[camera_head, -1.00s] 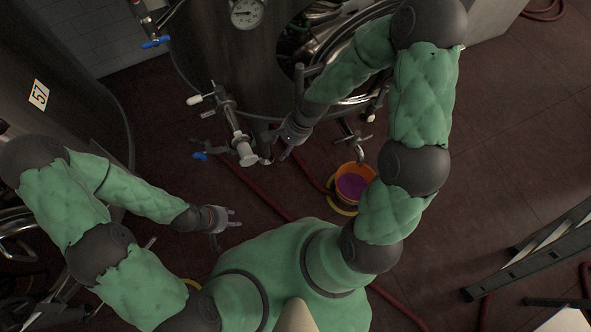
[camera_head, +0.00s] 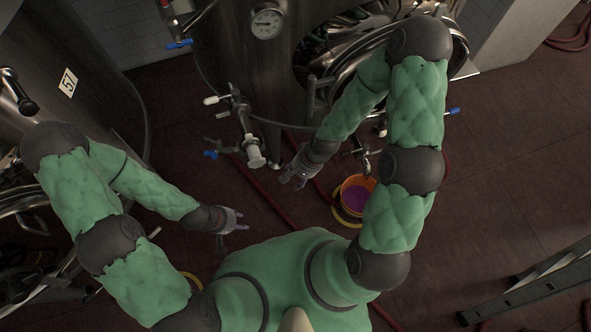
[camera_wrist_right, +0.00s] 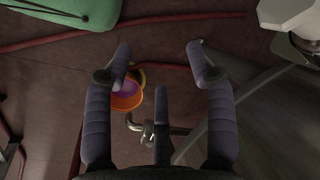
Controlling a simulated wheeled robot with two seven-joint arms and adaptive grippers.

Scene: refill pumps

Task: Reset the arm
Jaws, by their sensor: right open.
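My right arm, in green covers with dark joints, reaches from the lower right up and back toward the tank. Its gripper (camera_head: 290,177) hangs empty beside the white-ended valve. In the right wrist view this gripper (camera_wrist_right: 160,60) is open, its fingers spread with nothing between the tips. My left arm is bent at the left of the head view. Its gripper (camera_head: 240,220) sits near my body, pointing right and apart from any object. Its fingers look spread, with nothing seen between them.
A steel tank with a gauge (camera_head: 267,22) and a valve with a white end (camera_head: 254,152) stand ahead. An orange bucket with purple contents (camera_head: 357,194) is on the floor right of my right gripper. Red hoses (camera_head: 262,191) cross the floor. A ladder (camera_head: 530,285) lies at lower right.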

